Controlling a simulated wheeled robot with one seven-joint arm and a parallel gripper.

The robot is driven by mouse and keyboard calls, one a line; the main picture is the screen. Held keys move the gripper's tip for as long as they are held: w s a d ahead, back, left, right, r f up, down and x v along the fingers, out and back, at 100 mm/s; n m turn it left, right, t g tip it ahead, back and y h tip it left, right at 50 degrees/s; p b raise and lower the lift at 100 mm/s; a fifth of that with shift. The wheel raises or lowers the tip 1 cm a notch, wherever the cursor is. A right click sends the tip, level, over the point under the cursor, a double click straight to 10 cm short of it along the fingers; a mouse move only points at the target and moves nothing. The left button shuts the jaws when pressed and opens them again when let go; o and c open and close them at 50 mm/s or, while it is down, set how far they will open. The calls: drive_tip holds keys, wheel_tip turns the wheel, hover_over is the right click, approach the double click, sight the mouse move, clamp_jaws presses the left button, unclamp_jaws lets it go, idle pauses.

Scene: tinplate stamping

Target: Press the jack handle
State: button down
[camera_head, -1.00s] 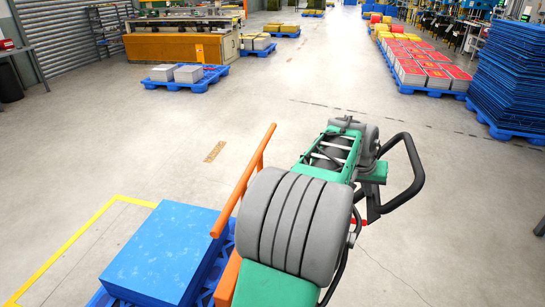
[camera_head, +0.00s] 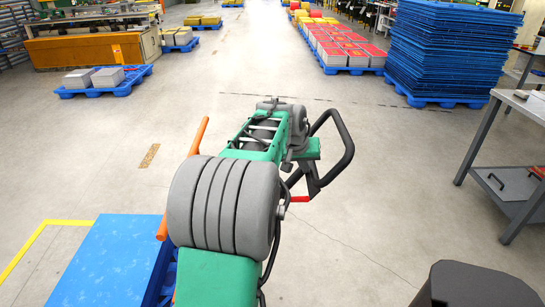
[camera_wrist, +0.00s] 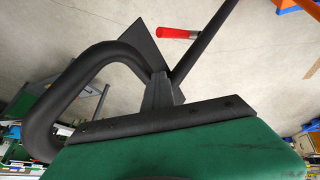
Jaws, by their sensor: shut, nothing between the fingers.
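The jack handle is a black loop (camera_head: 333,148) on a dark shaft, just right of the end of my arm in the head view. A small red lever (camera_head: 299,199) sticks out below it. My gripper (camera_head: 306,150), a green block at the arm's end, is close beside the handle. In the wrist view the black loop (camera_wrist: 42,105) fills the left side, and the red lever (camera_wrist: 178,33) shows at the top. My gripper's dark edge (camera_wrist: 160,120) is shut and overlaps the handle's shaft. I cannot tell whether they touch.
Orange bars (camera_head: 201,135) and a blue sheet stack (camera_head: 105,262) lie left of my arm. A grey table (camera_head: 520,110) stands at the right. Tall blue stacked pallets (camera_head: 452,45) and pallets of red-topped stacks (camera_head: 345,45) stand behind. The middle floor is clear.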

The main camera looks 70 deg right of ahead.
drive_tip(key=v, duration=1.2)
drive_tip(key=shift+d+p, duration=0.25)
drive_tip(key=shift+p, duration=0.15)
drive_tip(key=shift+w, duration=0.1)
drive_tip(key=shift+w, duration=0.1)
